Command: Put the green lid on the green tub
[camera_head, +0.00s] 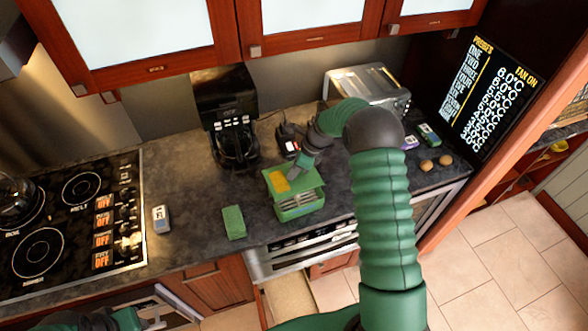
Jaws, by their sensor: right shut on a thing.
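The green tub (300,212) stands on the dark counter near its front edge, in the middle of the view. The green lid (306,180), with a yellow patch, is over the top of the tub and looks a little tilted. A gap shows between lid and tub at the front, with pale contents in it; I cannot tell whether they touch at the back. My right gripper (295,168) is shut on the lid from above and behind, its fingertips partly hidden. Of my left arm only green links show at the bottom left; its gripper is out of view.
A green block (233,222) and a small grey device (161,219) lie to the left. A stove (70,220) is at far left. A coffee maker (228,118) and a toaster (368,84) stand behind. Brown eggs or potatoes (427,165) lie right.

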